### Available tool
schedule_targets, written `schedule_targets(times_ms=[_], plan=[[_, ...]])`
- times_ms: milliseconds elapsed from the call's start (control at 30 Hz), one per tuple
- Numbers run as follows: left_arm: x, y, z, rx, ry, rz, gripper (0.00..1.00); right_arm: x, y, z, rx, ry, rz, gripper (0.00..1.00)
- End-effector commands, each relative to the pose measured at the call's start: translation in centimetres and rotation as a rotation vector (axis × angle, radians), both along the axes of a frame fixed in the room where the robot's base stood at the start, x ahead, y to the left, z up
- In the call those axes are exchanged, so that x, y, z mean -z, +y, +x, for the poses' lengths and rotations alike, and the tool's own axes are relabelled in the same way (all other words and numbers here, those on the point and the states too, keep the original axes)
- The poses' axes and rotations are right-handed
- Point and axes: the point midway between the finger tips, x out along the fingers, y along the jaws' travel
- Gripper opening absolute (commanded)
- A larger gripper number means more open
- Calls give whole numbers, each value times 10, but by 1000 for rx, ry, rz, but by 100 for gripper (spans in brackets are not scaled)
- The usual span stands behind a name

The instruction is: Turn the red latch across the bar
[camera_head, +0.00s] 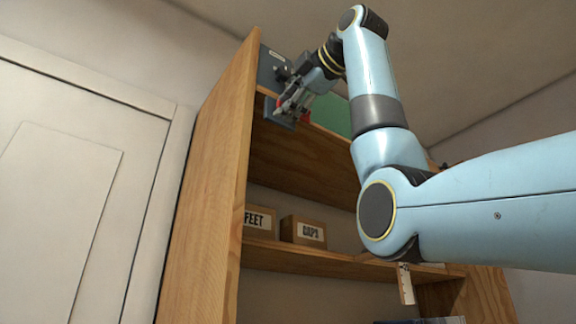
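A small red piece, which looks like the red latch (279,107), shows at the upper front of the wooden shelf unit, beside a blue-grey plate (279,117). My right gripper (286,107) is at it, and its fingers cover part of it. The fingers look close together, but they are too small to tell whether they are open, shut or touching the latch. The bar cannot be made out clearly. My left gripper is not in view.
The tall wooden side panel (215,170) stands just left of my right gripper. Boxes marked FEET (257,221) and CAPS (303,231) stand on a lower shelf (300,258). A grey box (268,68) and a green panel (331,113) are at the top. A white door (60,190) is at the left.

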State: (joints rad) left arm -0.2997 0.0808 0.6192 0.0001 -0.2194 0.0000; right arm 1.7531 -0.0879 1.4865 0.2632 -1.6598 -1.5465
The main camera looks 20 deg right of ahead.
Motion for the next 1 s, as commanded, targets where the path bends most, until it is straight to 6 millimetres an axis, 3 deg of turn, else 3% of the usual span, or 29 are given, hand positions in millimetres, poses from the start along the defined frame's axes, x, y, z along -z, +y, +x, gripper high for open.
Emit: schedule_targets(times_ms=[167,600,800,1000], plan=[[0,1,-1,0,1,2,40,-1,-5,-13,0,-4,1,36],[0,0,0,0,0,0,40,-1,-36,-97,2,-3,0,36],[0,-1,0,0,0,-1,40,0,-40,-111,0,1,-1,36],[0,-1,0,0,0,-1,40,0,-41,-113,0,1,0,36]])
